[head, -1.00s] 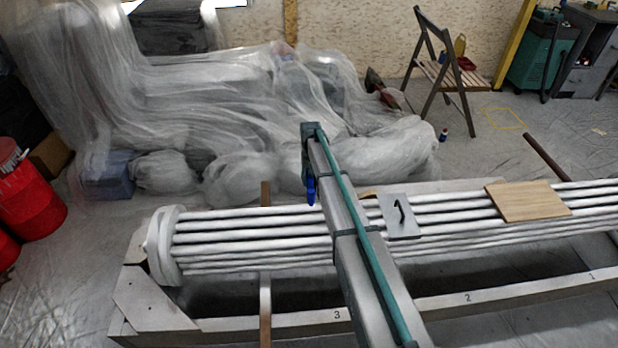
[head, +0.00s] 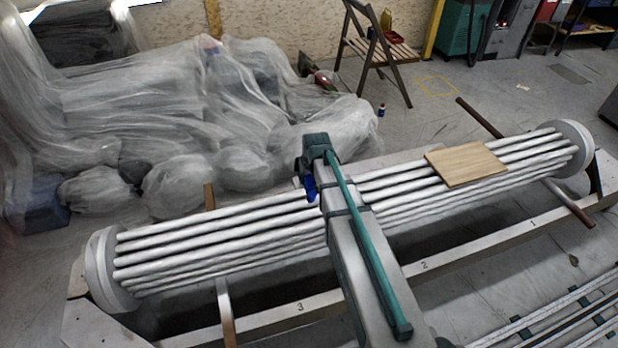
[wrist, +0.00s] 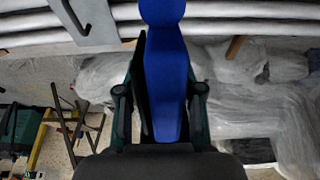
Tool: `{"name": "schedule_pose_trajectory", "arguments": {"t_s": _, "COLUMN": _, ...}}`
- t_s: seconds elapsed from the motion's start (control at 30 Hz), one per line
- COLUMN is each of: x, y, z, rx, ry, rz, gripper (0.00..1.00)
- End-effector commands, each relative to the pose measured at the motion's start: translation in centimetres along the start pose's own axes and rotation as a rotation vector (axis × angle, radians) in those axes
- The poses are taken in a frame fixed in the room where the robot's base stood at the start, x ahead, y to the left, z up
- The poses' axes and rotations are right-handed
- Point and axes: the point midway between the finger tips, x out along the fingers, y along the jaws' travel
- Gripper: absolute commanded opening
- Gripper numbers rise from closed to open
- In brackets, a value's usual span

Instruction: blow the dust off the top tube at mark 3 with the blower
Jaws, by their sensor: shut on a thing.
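The bundle of pale tubes (head: 220,236) lies across a frame with a flange at each end. Mark 3 (head: 300,307) is on the frame's front rail, left of my arm. My gripper (head: 309,178) is over the back side of the bundle, to the right of mark 3. It is shut on the blue blower (head: 311,188), which also shows between the fingers in the wrist view (wrist: 166,80). The blower's tip runs past the wrist view's top edge. Some tubes (wrist: 240,32) cross the top of that view. I cannot make out dust on the top tube.
A wooden board (head: 466,163) lies on the tubes to the right. Sheeted objects (head: 180,110) fill the floor behind; a folding chair (head: 378,50) stands at the back.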

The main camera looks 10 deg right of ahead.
Motion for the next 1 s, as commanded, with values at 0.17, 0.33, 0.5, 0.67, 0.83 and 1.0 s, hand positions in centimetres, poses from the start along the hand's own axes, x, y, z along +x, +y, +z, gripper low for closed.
{"name": "schedule_pose_trajectory", "arguments": {"t_s": 0.17, "x": 2.5, "y": 0.1, "z": 0.0, "rx": 0.000, "ry": 0.001, "rz": 0.000, "gripper": 0.24}}
{"name": "schedule_pose_trajectory", "arguments": {"t_s": 0.33, "x": 5.5, "y": 0.0, "z": 0.0, "rx": 0.000, "ry": 0.001, "rz": 0.000, "gripper": 0.24}}
{"name": "schedule_pose_trajectory", "arguments": {"t_s": 0.5, "x": 4.7, "y": -3.9, "z": 0.0, "rx": -0.005, "ry": 0.002, "rz": -0.001, "gripper": 0.24}}
{"name": "schedule_pose_trajectory", "arguments": {"t_s": 0.67, "x": 4.7, "y": -7.4, "z": 0.0, "rx": -0.005, "ry": 0.002, "rz": -0.001, "gripper": 0.24}}
{"name": "schedule_pose_trajectory", "arguments": {"t_s": 0.83, "x": 4.8, "y": -11.2, "z": 0.0, "rx": -0.003, "ry": 0.001, "rz": -0.001, "gripper": 0.24}}
{"name": "schedule_pose_trajectory", "arguments": {"t_s": 1.0, "x": 4.8, "y": -15.0, "z": -0.1, "rx": -0.003, "ry": 0.001, "rz": -0.001, "gripper": 0.24}}
